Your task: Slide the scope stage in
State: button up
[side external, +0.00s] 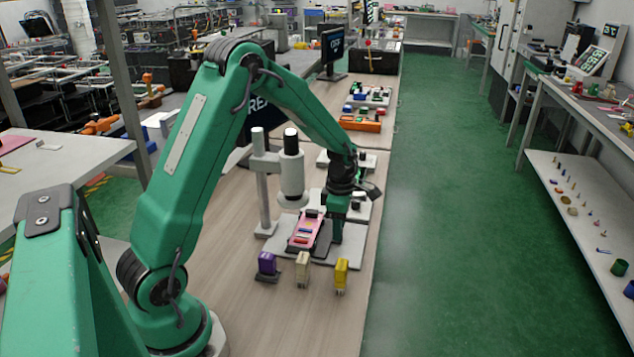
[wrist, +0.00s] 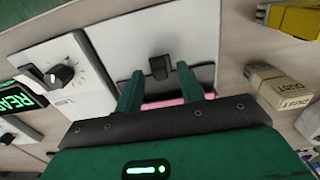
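The scope stage (side external: 306,234) shows in the side view as a pink piece on a dark slide, on a light grey base plate, near the foot of the white scope (side external: 291,170). In the wrist view only a strip of pink (wrist: 172,101) shows, on a dark plate behind my fingers. A small black block (wrist: 159,67) stands at that plate's edge, around the space between my fingertips. My gripper (side external: 337,238) points down at the right of the stage. Its two green fingers are apart in the wrist view (wrist: 158,74). Whether they touch the block cannot be told.
Purple (side external: 267,264), cream (side external: 302,268) and yellow (side external: 341,275) blocks stand in front of the base plate. In the wrist view a white panel with a black dial (wrist: 60,76) lies to the left. Orange bins (side external: 360,124) stand farther back. The table's right edge is close to my gripper.

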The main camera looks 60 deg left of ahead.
aim_at(324, 236)
jog(key=shift+f, duration=0.8)
grip_shut()
jog(key=shift+s+a+r, duration=0.1)
jog(key=shift+s+a, duration=1.3)
grip_release()
jog(key=shift+w+r, duration=0.1)
notch_tip(324, 236, up, 8)
jog(key=shift+f, duration=0.2)
